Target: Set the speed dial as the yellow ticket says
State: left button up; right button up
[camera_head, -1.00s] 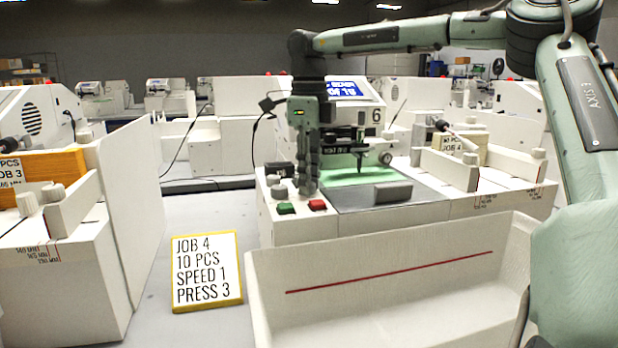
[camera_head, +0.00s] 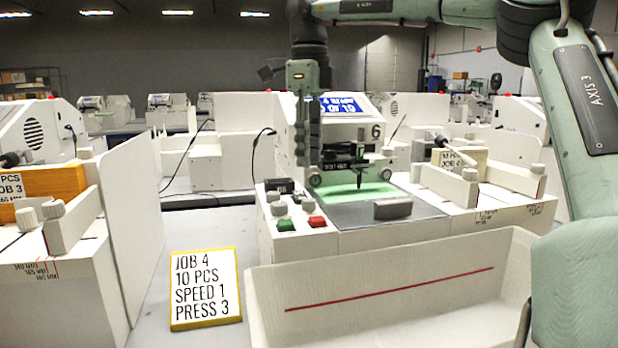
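The yellow-framed ticket (camera_head: 205,288) stands at the lower left of the plotter and reads JOB 4, 10 PCS, SPEED 1, PRESS 3. Grey knobs (camera_head: 278,208) sit on the plotter's (camera_head: 290,240) front left panel, behind a green and a red button. I cannot read any dial marks or tell which knob is for speed. My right gripper (camera_head: 305,165) points down above and behind the knobs, apart from them. Its fingers are dark and seen edge-on, so their opening is unclear. It covers part of the plotter's screen. My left gripper is out of view.
A white bin (camera_head: 390,300) with a red line stands in front of the plotter. A pen carriage (camera_head: 358,160) is over the green-lit bed. A white partition (camera_head: 135,215) rises at left. Grey table shows around the ticket.

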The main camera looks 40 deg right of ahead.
jog(key=shift+r, duration=1.75)
jog(key=shift+f, duration=0.15)
